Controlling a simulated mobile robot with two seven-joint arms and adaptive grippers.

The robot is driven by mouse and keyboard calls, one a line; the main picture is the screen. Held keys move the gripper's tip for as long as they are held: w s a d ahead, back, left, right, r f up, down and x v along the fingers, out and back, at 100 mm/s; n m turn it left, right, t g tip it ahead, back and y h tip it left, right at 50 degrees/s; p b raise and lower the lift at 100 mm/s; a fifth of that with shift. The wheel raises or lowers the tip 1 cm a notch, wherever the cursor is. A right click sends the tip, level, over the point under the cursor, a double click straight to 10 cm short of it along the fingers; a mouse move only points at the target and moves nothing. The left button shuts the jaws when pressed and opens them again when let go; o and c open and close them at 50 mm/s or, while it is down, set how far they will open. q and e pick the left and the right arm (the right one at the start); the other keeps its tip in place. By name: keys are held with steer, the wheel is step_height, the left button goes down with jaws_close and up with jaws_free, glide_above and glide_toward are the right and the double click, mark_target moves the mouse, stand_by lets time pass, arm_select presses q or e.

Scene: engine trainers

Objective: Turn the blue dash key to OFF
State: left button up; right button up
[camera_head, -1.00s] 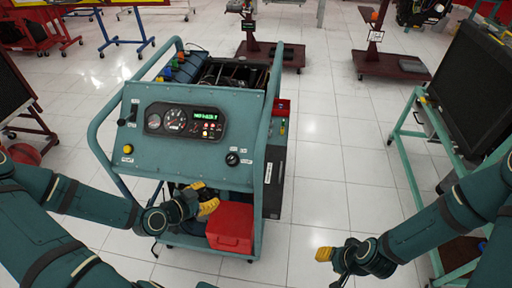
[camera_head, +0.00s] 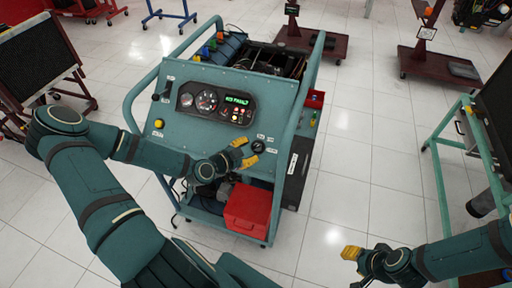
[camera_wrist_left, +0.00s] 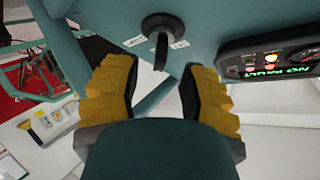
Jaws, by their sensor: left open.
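The dash key (camera_head: 258,147) is a dark round switch at the lower right of the teal trainer's sloped panel (camera_head: 190,125). In the left wrist view the key (camera_wrist_left: 162,35) shows a dark round base with a narrow dark grip and small white labels beside it; the labels are too blurred to read. My left gripper (camera_head: 246,151) is open, its yellow fingertips just left of the key. In the wrist view the fingers (camera_wrist_left: 160,80) stand apart on either side of the key's grip, with no clear contact. My right gripper (camera_head: 352,254) is low at the right, away from the trainer.
A gauge cluster (camera_head: 215,104) with a lit green display sits above the key. The trainer's tubular side rail (camera_head: 291,130) runs right of the key. A red box (camera_head: 248,209) sits on the lower shelf. The tiled floor (camera_head: 360,180) to the right is clear.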

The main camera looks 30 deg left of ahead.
mark_target(253, 148)
arm_select(q)
steer(key=shift+x, duration=2.05)
steer(key=shift+o, duration=0.2)
jaws_close()
